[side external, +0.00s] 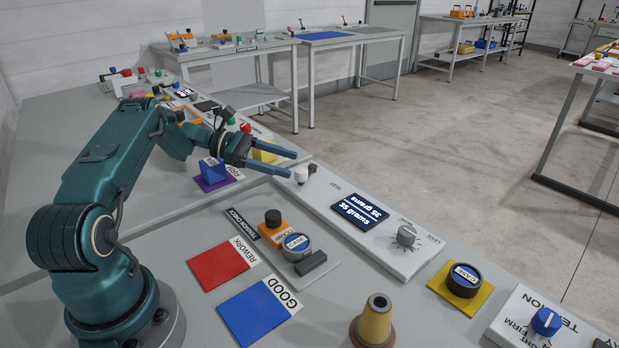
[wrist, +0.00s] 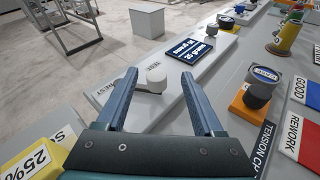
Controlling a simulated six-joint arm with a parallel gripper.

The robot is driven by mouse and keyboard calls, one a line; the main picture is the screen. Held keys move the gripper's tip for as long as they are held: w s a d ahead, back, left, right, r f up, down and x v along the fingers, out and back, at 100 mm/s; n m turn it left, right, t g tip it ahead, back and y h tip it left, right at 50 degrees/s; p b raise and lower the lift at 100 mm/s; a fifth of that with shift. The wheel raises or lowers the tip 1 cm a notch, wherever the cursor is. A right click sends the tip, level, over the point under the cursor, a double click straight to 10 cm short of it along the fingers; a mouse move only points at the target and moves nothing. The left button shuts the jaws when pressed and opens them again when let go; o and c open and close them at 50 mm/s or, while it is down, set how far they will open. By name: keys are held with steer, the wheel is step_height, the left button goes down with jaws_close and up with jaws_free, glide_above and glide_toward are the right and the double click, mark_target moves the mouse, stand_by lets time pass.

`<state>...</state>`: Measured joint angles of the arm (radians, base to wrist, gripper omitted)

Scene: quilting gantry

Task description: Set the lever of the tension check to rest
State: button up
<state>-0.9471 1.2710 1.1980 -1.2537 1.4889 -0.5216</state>
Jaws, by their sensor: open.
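The tension check panel is a long pale grey box with a dark display (side external: 360,211) reading "35 grams". Its lever has a white round knob (side external: 300,175); in the wrist view the knob (wrist: 156,76) stands close by the word TEST, and a flat pale arm runs left from it towards the left finger. The word REST (wrist: 97,97) is on the panel left of that finger. My gripper (side external: 292,163) is open and empty. In the wrist view its fingers (wrist: 158,74) lie on either side of the knob, with visible gaps. The lever's far end is partly hidden by the left finger.
A grey dial (side external: 406,236) sits further along the panel. Red REWORK (side external: 220,264) and blue GOOD (side external: 258,310) mats lie in front. A yellow block (wrist: 28,158) is near the gripper.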

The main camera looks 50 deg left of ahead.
mark_target(315, 184)
steer(key=t, duration=0.1)
steer(key=s+n+t, duration=0.1)
steer(key=shift+s+d+f+t, duration=0.15)
steer(key=shift+s+f+t, duration=0.05)
steer(key=shift+f+t, duration=0.2)
steer(key=n+t+y, duration=0.1)
steer(key=s+f+n+t+y, duration=0.1)
steer(key=s+n+t, duration=0.1)
steer(key=shift+s+a+f+n+y, duration=0.1)
steer(key=shift+a+f+n+y, duration=0.15)
steer(key=shift+a+n+y, duration=0.15)
steer(key=shift+s+f+n+t+y, duration=0.35)
steer(key=shift+s+n+y, duration=0.2)
steer(key=shift+n, duration=0.25)
steer(key=x, duration=1.2)
steer(key=shift+a+f, duration=0.1)
jaws_close()
